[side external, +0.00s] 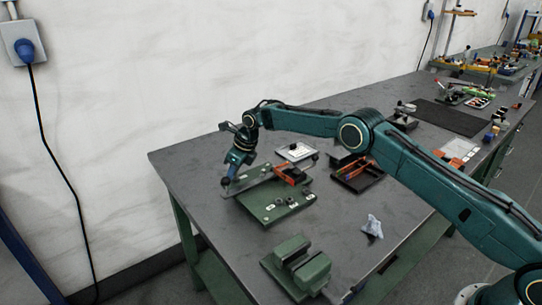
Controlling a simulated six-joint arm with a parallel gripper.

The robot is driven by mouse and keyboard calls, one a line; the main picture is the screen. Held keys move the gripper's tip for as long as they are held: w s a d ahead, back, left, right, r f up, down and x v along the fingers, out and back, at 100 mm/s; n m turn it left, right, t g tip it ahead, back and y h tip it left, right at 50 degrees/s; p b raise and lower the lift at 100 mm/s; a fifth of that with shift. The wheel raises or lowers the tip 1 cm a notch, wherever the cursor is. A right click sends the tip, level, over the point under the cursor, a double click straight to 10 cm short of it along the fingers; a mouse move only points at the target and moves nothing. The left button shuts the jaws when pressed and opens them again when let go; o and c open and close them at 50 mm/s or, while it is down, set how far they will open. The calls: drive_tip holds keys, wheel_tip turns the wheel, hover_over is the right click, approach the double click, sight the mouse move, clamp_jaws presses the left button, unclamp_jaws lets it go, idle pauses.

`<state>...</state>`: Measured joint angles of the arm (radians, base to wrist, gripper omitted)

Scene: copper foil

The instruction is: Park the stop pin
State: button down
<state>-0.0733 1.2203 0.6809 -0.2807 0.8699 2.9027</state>
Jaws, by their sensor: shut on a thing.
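My gripper (227,182) points down at the left end of the green fixture plate (268,212), close above its back left corner. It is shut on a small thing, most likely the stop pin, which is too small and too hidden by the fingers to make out. I cannot tell whether that thing touches the plate. The plate has several small round fittings with pale marks along its front part. A bar with a red-orange piece (290,174) lies across its back part.
A green vise-like block (297,265) stands in front of the plate. A dark tray (358,176) with red items lies to the right, and a white card (296,152) behind. A crumpled grey cloth (373,227) lies at right front. The table's left end is clear.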

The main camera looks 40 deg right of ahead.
drive_tip(key=c, duration=1.6)
unclamp_jaws()
drive_tip(key=shift+c, duration=0.2)
drive_tip(key=shift+r, duration=0.4)
drive_tip(key=shift+r, duration=0.35)
drive_tip(key=shift+r, duration=0.75)
drive_tip(key=o, duration=0.6)
drive_tip(key=shift+c, duration=0.2)
